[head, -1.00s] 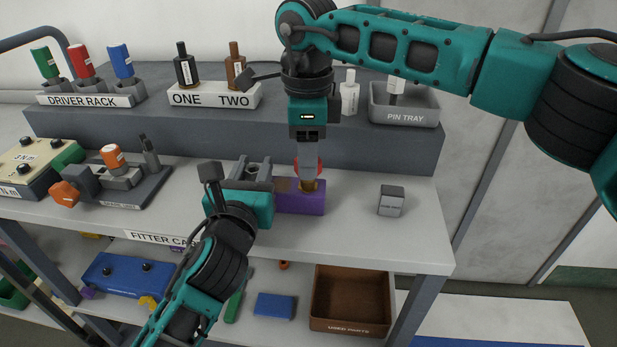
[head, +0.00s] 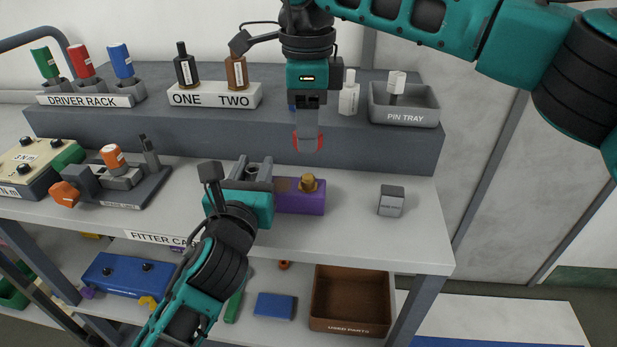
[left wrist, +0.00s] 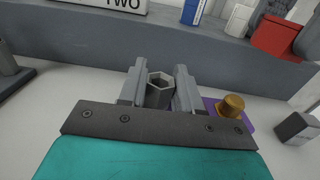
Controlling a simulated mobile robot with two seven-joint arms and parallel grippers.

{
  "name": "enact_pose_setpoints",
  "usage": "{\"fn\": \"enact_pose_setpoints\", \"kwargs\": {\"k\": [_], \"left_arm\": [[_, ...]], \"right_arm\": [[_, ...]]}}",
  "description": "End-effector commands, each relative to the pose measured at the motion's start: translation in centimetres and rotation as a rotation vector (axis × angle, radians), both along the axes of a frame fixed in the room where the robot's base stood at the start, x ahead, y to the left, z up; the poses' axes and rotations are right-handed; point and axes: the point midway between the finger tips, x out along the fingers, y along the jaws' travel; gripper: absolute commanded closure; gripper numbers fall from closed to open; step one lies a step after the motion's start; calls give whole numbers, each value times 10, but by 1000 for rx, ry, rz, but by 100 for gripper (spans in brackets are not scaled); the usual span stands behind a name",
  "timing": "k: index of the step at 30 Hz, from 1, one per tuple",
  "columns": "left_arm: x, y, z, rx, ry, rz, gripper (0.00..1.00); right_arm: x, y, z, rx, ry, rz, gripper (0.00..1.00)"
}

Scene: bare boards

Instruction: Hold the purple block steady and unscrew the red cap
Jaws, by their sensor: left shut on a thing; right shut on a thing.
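The purple block (head: 299,202) stands on the bench with a bare brass threaded stud (head: 308,183) on top. My left gripper (head: 256,172) is at its left side. In the left wrist view its fingers close around a grey hexagonal socket-like piece (left wrist: 160,90), with the block (left wrist: 247,118) beside the right finger. Whether that piece is joined to the block is hidden. My right gripper (head: 308,140) is shut on the red cap (head: 296,143) and holds it in the air above the stud, clear of it. The cap also shows in the left wrist view (left wrist: 275,38).
A grey cube (head: 391,201) stands right of the block. The raised shelf behind holds the pin tray (head: 404,116), bottles and the driver rack (head: 86,100). A brown used-parts bin (head: 350,325) is on the lower shelf. The bench front right is clear.

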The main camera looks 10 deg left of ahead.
Motion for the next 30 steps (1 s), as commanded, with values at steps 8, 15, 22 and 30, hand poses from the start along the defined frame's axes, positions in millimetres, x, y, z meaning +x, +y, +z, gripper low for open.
{"fn": "enact_pose_setpoints", "kwargs": {"k": [8, 15, 22, 30], "left_arm": [[0, 0, 0, 0, 0, 0, 52], [0, 0, 0, 0, 0, 0, 37], [-4, 0, 0, 1, 1, 0, 37], [-48, -1, -2, 1, 3, -2, 37]], "right_arm": [[0, 0, 0, 0, 0, 0, 92], [0, 0, -1, -1, 0, 0, 92], [0, 0, -1, -1, 0, 0, 92], [0, 0, -1, -1, 0, 0, 92]]}}
